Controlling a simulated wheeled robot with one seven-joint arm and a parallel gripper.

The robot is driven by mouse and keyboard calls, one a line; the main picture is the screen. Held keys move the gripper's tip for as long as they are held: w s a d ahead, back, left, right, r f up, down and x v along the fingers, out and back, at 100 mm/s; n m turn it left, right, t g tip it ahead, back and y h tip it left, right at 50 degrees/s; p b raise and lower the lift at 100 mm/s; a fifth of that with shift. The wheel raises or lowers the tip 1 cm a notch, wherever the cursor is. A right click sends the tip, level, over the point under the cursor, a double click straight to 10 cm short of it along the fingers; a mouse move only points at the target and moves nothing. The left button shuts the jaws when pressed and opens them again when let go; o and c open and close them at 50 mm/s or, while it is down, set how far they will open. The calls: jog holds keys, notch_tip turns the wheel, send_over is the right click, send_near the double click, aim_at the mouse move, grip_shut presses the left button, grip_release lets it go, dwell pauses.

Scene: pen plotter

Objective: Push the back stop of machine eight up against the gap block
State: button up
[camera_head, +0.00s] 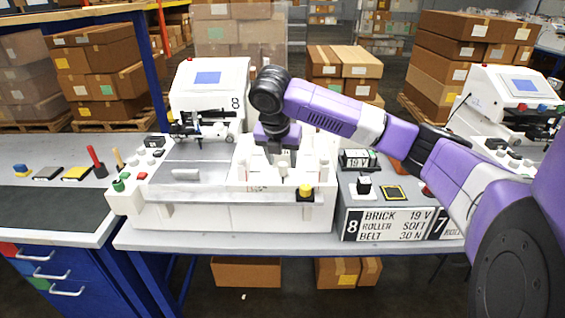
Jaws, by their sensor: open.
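Machine eight (235,215) is a white plotter on the bench, with a figure 8 on its screen head. My purple arm reaches in from the right. My gripper (277,158) points down over the right half of the machine's bed and is open. A small pale knob-topped post (283,170) stands just below the fingers; I cannot tell whether they touch it. I cannot clearly make out which parts are the back stop and the gap block; my gripper covers part of that area.
A yellow-topped black button (305,191) is at the machine's front right. A second white machine (510,110) is at far right. Small tools lie on the left bench (50,205).

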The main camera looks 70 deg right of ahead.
jog(key=shift+x, duration=1.1)
grip_shut()
jog(key=shift+w, duration=0.1)
dwell(0.6)
